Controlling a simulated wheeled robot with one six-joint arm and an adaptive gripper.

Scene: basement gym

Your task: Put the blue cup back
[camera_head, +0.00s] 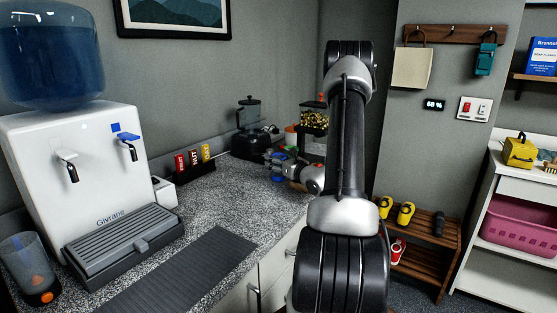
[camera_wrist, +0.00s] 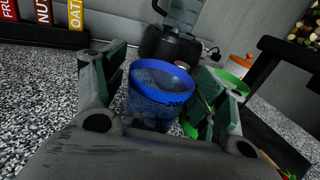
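The blue cup (camera_wrist: 158,92) stands upright between the two fingers of my gripper (camera_wrist: 160,88) in the wrist view. The fingers look spread on either side of it, with a small gap at the left finger; contact at the right finger is hard to tell. In the head view my gripper (camera_head: 277,160) is low over the far end of the speckled counter, and a bit of blue (camera_head: 278,179) shows by it. Much of the cup's lower part is hidden by my gripper.
A black blender (camera_wrist: 172,42) stands behind the cup. A green-rimmed cup (camera_wrist: 229,81) is close behind the right finger, with an orange-lidded jar (camera_wrist: 238,66) beyond. Labelled bar boxes (camera_head: 194,160) stand by the wall. A water dispenser (camera_head: 92,150) fills the near left counter.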

